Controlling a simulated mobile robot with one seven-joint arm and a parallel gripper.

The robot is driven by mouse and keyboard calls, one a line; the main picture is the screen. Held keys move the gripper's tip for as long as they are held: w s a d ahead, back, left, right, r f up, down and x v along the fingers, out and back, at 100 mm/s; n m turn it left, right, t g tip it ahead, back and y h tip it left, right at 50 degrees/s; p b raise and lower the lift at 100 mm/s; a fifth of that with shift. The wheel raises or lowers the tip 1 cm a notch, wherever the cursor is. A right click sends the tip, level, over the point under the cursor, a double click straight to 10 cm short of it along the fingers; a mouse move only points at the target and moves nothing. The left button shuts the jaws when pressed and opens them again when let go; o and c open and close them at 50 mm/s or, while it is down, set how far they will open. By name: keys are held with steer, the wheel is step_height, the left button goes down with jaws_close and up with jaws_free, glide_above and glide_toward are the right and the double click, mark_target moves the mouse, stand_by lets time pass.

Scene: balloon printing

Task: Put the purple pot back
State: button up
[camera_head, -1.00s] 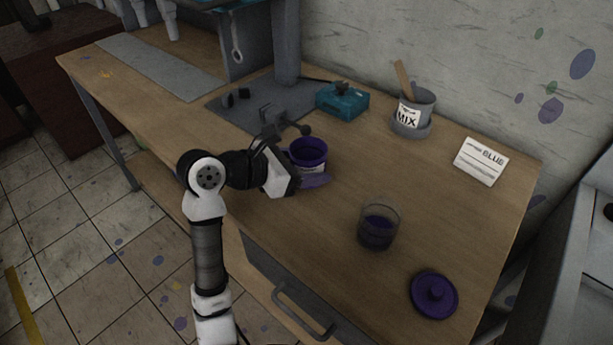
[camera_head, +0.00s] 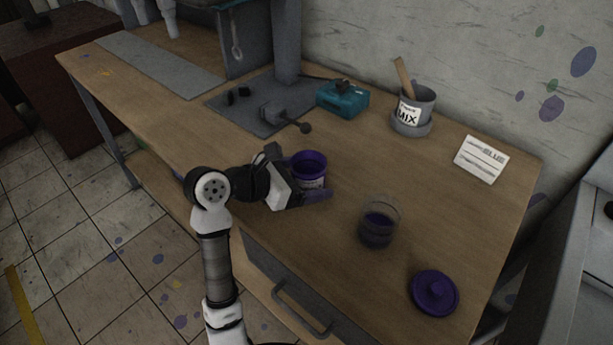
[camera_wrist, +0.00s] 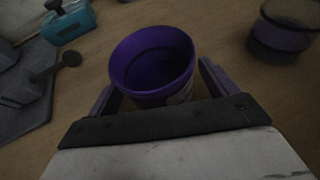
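The purple pot (camera_head: 309,169) stands upright on the wooden bench, with a pale label on its side. It is open at the top, and the wrist view looks into its dark purple inside (camera_wrist: 153,66). My gripper (camera_head: 318,190) is low at the near side of the pot. In the wrist view my gripper's purple fingers (camera_wrist: 158,88) are spread wide, one on each side of the pot, with a gap visible at the right finger. The purple lid (camera_head: 434,293) lies apart on the bench at the front right.
A glass beaker (camera_head: 379,224) with purple liquid stands right of the pot. A grey plate with a knobbed lever (camera_head: 288,118), a teal box (camera_head: 342,99), a MIX cup (camera_head: 413,110) and a BLUE card (camera_head: 481,159) are farther back.

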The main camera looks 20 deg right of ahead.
steer(key=shift+r, duration=0.15)
steer(key=b+v, duration=0.2)
steer(key=v, duration=1)
steer(key=shift+b, duration=0.4)
steer(key=shift+a, duration=0.1)
